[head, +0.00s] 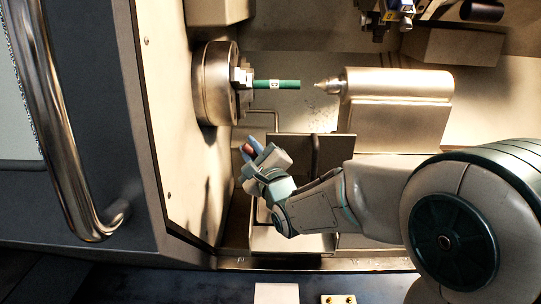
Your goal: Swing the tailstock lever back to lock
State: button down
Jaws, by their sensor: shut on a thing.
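The tailstock (395,100) is a pale block at the right of the chuck, with its pointed centre (325,86) facing left. The centre tip stands apart from the free end of a green bar (288,85). My gripper (249,148) is low and left of the tailstock, below the chuck. It is shut on a small red thing (247,149), mostly hidden between the fingers. I cannot tell whether this red thing is part of the lever. No lever shows clearly on the tailstock.
The chuck (214,83) holds the green bar in its jaws. A thin bent rod (276,120) is just above my gripper. A box with a dark handle (316,155) stands behind my wrist. A tool holder (385,18) hangs at the top. The door handle (62,130) is at far left.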

jog(key=shift+d+r, duration=0.1)
dwell(0.3)
jog(key=c, duration=1.3)
grip_release()
jog(key=shift+c, duration=0.2)
jog(key=shift+w+d+p, duration=0.1)
jog(key=shift+p, duration=0.25)
